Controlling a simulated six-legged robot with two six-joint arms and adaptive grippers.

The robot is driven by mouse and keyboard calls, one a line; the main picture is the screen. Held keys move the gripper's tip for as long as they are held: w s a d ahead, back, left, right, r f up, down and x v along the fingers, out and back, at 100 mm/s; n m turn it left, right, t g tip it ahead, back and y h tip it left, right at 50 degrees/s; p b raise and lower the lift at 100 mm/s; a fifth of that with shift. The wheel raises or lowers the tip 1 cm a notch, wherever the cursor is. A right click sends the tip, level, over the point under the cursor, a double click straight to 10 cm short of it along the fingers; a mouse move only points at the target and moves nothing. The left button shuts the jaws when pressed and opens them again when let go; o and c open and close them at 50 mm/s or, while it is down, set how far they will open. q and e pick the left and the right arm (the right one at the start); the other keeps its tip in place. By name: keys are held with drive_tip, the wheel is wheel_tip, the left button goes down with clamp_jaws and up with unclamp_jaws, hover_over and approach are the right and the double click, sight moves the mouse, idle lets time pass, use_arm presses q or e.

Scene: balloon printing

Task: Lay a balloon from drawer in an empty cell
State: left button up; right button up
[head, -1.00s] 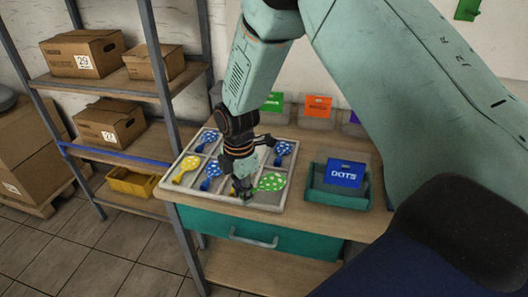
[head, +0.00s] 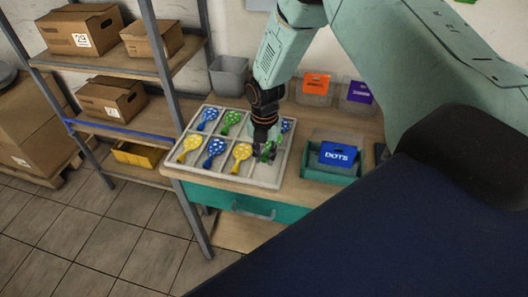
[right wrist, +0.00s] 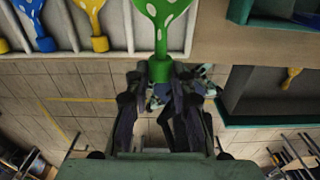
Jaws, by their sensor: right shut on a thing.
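My right gripper (head: 266,153) is over the front right cell (head: 266,175) of the pale divided tray (head: 228,176). It is shut on a green balloon with white dots (right wrist: 162,14), gripping its green neck (right wrist: 159,71); the gripper partly hides the balloon in the head view. I cannot tell whether the balloon touches the cell floor. The rest of the front row holds a yellow balloon (head: 190,147), a blue balloon (head: 215,152) and another yellow balloon (head: 242,154). The back row shows blue (head: 207,118) and green (head: 230,121) balloons. My left gripper is out of view.
A teal bin (head: 332,174) labelled DOTS stands right of the tray. The teal drawer (head: 240,203) is below the tabletop; a teal-edged compartment with a yellow item (right wrist: 290,77) shows in the right wrist view. Shelves with cardboard boxes (head: 110,97) stand left.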

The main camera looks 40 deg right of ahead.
sight(264, 181)
drive_tip(key=f, duration=0.1)
drive_tip(key=f+b, duration=0.2)
drive_tip(key=shift+s+a+f, duration=0.1)
drive_tip(key=shift+a+f, duration=0.15)
drive_tip(key=shift+f, duration=0.05)
drive_tip(key=f+b, duration=0.4)
drive_tip(key=shift+d+f, duration=0.15)
drive_tip(key=shift+d, duration=0.05)
drive_tip(key=shift+a, duration=0.1)
drive_tip(key=shift+s+a, duration=0.1)
drive_tip(key=o, duration=0.8)
drive_tip(key=shift+f, duration=0.1)
